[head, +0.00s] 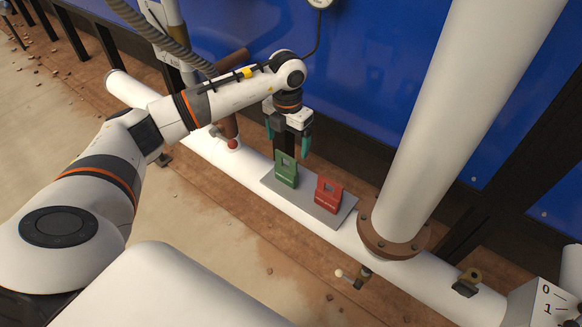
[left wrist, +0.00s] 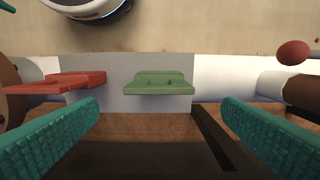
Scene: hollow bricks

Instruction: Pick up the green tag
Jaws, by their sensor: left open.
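The green tag (head: 286,170) stands upright on a grey plate (head: 334,214) that lies on the white pipe. It has a square hole near its top. A red tag (head: 328,194) stands beside it to the right. My left gripper (head: 288,143) is open and empty, just behind and above the green tag, with teal fingers. In the left wrist view the green tag (left wrist: 158,84) lies ahead between the two spread fingers, apart from both. The red tag (left wrist: 62,84) is at the left there, beyond the left finger. My right gripper is not in view.
A thick white vertical pipe (head: 455,110) with a brown flange (head: 394,236) rises right of the plate. A valve with a red knob (head: 233,144) sits left of it. A blue wall (head: 372,80) stands behind.

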